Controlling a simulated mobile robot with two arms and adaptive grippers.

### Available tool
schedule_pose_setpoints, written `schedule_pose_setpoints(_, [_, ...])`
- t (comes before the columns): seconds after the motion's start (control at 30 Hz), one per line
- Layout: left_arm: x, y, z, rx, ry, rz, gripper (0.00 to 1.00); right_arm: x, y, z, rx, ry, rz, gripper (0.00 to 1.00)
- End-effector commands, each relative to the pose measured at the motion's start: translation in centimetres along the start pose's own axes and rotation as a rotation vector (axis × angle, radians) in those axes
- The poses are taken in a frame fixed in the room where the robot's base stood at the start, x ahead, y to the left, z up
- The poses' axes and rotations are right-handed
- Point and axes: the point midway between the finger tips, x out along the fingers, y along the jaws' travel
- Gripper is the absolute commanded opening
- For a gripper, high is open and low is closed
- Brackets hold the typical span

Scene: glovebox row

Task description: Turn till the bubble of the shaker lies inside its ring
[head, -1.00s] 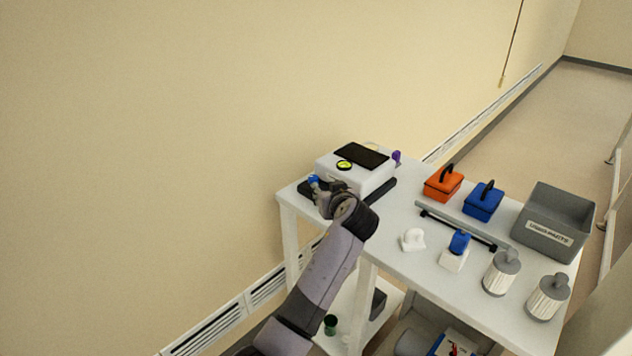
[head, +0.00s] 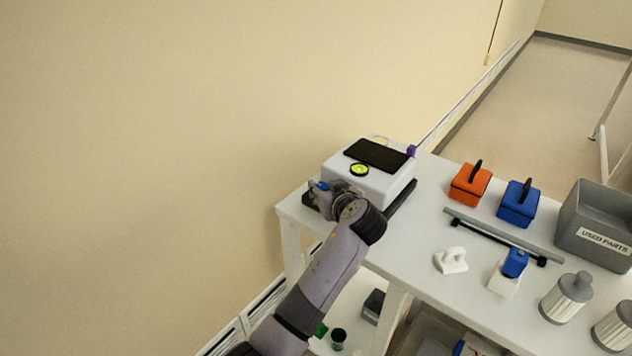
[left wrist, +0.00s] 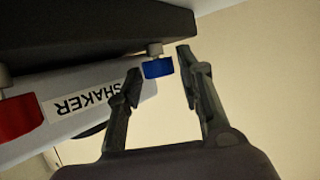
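The shaker (head: 372,180) is a white box with a black top plate (head: 377,153), at the far left end of the table. Its round yellow-green bubble level (head: 359,170) sits on the near top edge; the bubble is too small to place against the ring. In the left wrist view the SHAKER label (left wrist: 97,92) is upside down, with a blue knob (left wrist: 158,68) and a red knob (left wrist: 18,117) under a dark edge. My left gripper (left wrist: 160,66) is open, its fingertips on either side of the blue knob, with gaps showing. My right gripper is out of view.
On the white table (head: 415,235) are an orange box (head: 470,186), a blue box (head: 517,206), a grey bar (head: 503,236), a white fitting (head: 451,260), a blue-topped white piece (head: 505,280), ribbed canisters (head: 566,299) and a USED PARTS bin (head: 597,222). A wall stands behind the shaker.

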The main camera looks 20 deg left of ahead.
Motion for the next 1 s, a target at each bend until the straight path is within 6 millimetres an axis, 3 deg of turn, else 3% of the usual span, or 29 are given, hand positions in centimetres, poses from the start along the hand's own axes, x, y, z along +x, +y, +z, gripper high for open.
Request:
schedule_pose_setpoints(0.4, [-0.17, 0.16, 0.32, 0.000, 0.000, 0.000, 0.34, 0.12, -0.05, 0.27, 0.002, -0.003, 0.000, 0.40])
schedule_pose_setpoints(0.9, [-0.14, 0.14, 0.29, 0.000, 0.001, 0.000, 0.01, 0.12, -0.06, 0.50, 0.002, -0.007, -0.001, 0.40])
schedule_pose_setpoints(1.0, [-0.14, 0.14, 0.28, 0.000, 0.001, 0.000, 0.00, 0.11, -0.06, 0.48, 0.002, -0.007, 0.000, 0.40])
